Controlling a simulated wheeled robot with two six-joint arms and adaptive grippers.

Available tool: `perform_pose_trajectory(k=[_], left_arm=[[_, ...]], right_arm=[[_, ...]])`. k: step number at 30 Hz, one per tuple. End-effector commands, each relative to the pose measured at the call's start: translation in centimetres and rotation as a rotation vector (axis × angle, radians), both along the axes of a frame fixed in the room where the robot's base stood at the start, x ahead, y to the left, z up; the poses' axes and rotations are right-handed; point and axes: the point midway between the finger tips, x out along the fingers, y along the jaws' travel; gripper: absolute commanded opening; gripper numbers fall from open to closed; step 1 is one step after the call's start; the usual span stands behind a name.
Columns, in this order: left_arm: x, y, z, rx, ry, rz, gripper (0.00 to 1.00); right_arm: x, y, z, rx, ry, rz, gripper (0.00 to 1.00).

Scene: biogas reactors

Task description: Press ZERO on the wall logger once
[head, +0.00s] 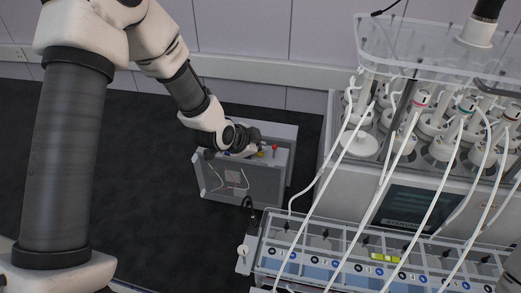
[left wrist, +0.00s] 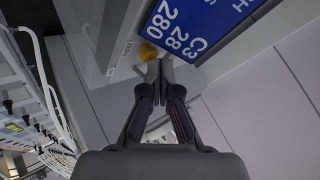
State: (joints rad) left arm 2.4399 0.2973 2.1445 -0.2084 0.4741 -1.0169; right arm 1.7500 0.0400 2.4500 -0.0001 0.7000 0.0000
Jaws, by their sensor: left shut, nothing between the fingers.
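The logger appears as a grey housing with a blue display (left wrist: 192,30) in the left wrist view, its white characters reading C3, 28 and 280. A yellow button (left wrist: 149,52) sits beside the display, with small print too small to read. My left gripper (left wrist: 160,70) is shut and empty, its tips close to the yellow button; I cannot tell whether they touch. My right gripper is not in view.
A reactor unit (head: 350,190) with several capped bottles and white tubes stands at the right. A clear-lidded rack with numbered positions (head: 300,262) lies in front of it. Dark floor (head: 140,190) left of the grey box is clear. A pale wall runs behind.

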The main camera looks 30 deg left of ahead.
Motion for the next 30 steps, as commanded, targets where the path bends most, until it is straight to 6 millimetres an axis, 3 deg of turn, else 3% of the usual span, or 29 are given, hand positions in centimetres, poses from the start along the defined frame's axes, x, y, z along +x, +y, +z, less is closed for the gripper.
perform_pose_trajectory(k=[16, 30], left_arm=[[0.0, 0.0, -0.3, 0.0, 0.001, 0.0, 0.0], [0.1, 0.0, 2.3, 0.0, 0.001, -0.001, 0.0]], right_arm=[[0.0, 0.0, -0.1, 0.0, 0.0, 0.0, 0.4], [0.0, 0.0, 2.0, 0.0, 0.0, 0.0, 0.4]])
